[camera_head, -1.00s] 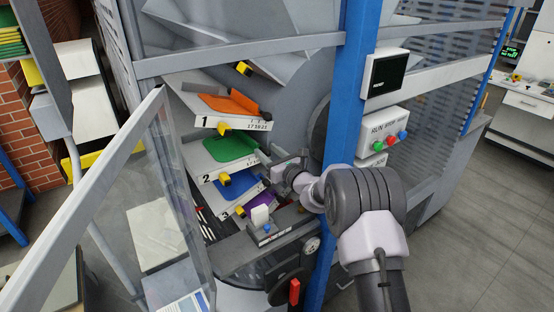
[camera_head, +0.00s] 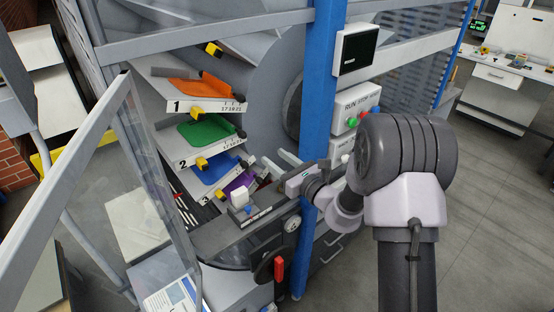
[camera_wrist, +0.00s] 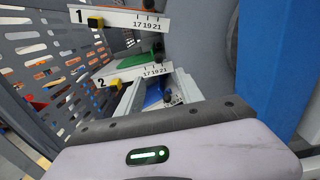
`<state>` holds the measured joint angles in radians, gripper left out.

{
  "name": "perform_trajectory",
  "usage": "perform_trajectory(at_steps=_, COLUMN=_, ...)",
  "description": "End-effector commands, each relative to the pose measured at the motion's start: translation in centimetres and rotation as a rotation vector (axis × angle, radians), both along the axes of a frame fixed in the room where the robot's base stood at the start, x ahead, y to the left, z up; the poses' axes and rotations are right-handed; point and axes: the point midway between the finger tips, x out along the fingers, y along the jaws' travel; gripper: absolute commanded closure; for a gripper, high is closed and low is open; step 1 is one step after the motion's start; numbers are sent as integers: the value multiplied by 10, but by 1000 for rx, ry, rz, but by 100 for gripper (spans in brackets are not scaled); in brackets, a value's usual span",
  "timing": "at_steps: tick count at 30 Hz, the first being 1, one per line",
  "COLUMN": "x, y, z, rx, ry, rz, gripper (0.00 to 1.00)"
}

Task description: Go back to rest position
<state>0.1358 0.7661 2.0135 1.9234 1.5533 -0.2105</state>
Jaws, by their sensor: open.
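My gripper (camera_head: 274,162) is open and looks empty, held in front of the stacker to the right of its trays. In the wrist view, its pale housing with a green light fills the bottom, and two light grey fingers (camera_wrist: 158,92) stand apart beyond it. The orange tray (camera_head: 200,91), green tray (camera_head: 207,130) and blue tray (camera_head: 214,170) sit one above another on numbered shelves. A purple piece (camera_head: 238,184) lies lower, partly hidden. The wrist view also shows the green tray (camera_wrist: 138,60).
A blue post (camera_head: 322,90) stands close beside my arm. A control box with coloured buttons (camera_head: 357,108) is right of it. An open clear door (camera_head: 100,170) is at left. A red handle (camera_head: 278,268) sticks out below. Grey floor (camera_head: 480,200) is free at right.

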Motion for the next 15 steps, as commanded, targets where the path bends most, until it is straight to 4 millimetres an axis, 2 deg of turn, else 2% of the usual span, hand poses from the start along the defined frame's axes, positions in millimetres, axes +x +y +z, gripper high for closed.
perform_trajectory(at_steps=5, x=0, y=1, z=1, rx=-2, ry=-2, rz=5, gripper=56)
perform_trajectory(at_steps=8, x=-18, y=23, z=18, rx=-62, ry=-32, rz=99, gripper=56)
perform_trajectory(at_steps=11, x=-80, y=71, z=50, rx=-252, ry=-113, rz=347, gripper=56)
perform_trajectory(at_steps=12, x=-119, y=89, z=58, rx=-373, ry=-157, rz=469, gripper=56)
perform_trajectory(at_steps=13, x=-150, y=99, z=59, rx=-476, ry=-191, rz=558, gripper=56)
perform_trajectory(at_steps=14, x=-182, y=104, z=57, rx=-591, ry=-227, rz=646, gripper=56)
perform_trajectory(at_steps=15, x=-226, y=104, z=49, rx=-757, ry=-275, rz=754, gripper=56)
